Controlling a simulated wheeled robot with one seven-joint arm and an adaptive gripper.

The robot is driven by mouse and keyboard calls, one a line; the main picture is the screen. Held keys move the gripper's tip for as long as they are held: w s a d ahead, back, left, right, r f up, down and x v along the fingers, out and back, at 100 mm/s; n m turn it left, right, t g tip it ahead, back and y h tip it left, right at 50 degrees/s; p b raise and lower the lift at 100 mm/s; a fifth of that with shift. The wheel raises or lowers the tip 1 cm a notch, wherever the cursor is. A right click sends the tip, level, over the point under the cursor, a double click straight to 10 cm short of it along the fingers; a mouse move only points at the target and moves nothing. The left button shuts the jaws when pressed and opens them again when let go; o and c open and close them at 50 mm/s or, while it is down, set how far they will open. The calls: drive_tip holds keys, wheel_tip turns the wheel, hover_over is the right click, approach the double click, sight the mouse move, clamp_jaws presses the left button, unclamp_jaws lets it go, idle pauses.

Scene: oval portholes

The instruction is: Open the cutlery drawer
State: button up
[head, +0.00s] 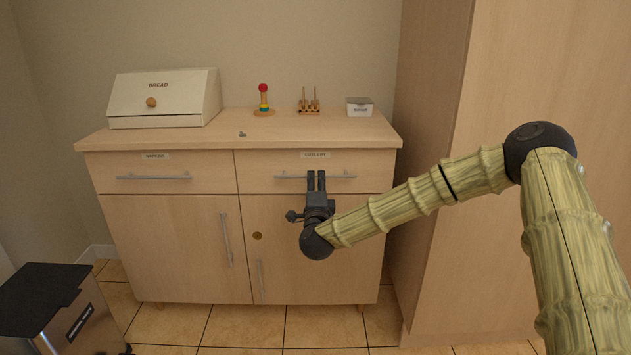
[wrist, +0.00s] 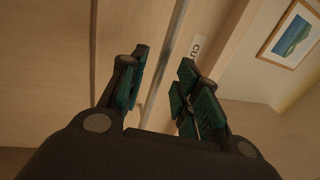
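The cutlery drawer (head: 366,170) is the upper right drawer of the wooden cabinet, labelled "CUTLERY" (head: 315,155). Its front looks flush with the drawer to its left. Its long metal bar handle (head: 342,177) runs level across the front. My gripper (head: 316,175) is at the middle of this handle. In the wrist view my gripper (wrist: 160,90) has its fingers apart, with the bar handle (wrist: 167,65) running between them. Part of the label (wrist: 197,47) shows beside the right finger. I see no finger contact with the bar.
The left drawer (head: 120,177) and two cupboard doors (head: 175,245) look shut. The countertop holds a bread box (head: 165,98), a ring toy (head: 263,101), a small rack (head: 309,103) and a white box (head: 359,107). A tall cabinet (head: 440,200) stands close on the right; a bin (head: 75,315) is lower left.

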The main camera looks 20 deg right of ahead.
sight(316, 176)
drive_tip(key=shift+x, duration=1.65)
drive_tip(key=shift+c, duration=0.2)
clamp_jaws()
